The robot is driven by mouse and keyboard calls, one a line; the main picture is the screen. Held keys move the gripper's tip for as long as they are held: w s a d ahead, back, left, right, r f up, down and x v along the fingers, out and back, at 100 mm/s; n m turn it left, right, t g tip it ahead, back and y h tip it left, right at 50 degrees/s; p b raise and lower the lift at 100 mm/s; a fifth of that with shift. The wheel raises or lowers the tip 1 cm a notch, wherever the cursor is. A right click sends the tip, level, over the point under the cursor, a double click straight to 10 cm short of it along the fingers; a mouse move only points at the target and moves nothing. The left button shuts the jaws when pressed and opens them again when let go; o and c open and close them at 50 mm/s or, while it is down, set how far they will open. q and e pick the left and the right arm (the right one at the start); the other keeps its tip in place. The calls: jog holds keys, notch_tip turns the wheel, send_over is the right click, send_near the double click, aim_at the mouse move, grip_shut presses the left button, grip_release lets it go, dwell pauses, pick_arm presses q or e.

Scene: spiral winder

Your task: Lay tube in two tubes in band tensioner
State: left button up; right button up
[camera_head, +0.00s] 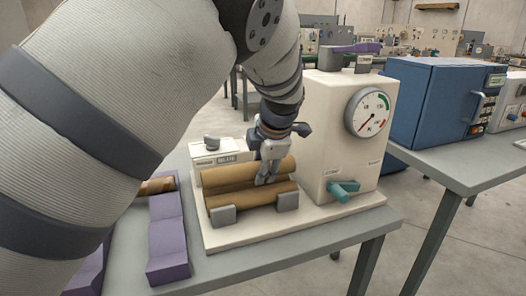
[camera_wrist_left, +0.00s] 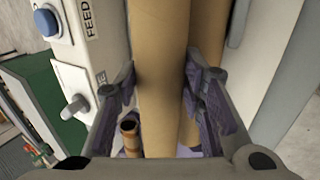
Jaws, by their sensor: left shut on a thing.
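The cream band tensioner (camera_head: 335,125) stands on the table with a dial gauge and a teal lever, and a cream base plate (camera_head: 300,226) in front. Brown cardboard tubes lie side by side on the base plate: a back tube (camera_head: 225,175) and a front tube (camera_head: 250,195), the front one against grey blocks. My left gripper (camera_head: 267,180) reaches down over the tubes and is shut on the back tube. In the left wrist view that tube (camera_wrist_left: 163,70) runs between the fingers, with another tube (camera_wrist_left: 206,50) just right of it. Whether the held tube touches its seat is hidden. My right gripper is not in view.
Purple stands (camera_head: 167,235) sit left of the base plate, with a brown tube (camera_head: 158,186) by them. A labelled control box (camera_head: 215,152) stands behind the tubes. A blue cabinet (camera_head: 430,100) is on another table at right. The grey table's front edge is clear.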

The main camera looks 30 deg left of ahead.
pick_arm(q)
jog(key=shift+f, duration=0.65)
jog(key=o, duration=1.3)
jog(key=shift+f, duration=0.1)
jog(key=v, duration=1.2)
jog(key=shift+s+d, duration=0.1)
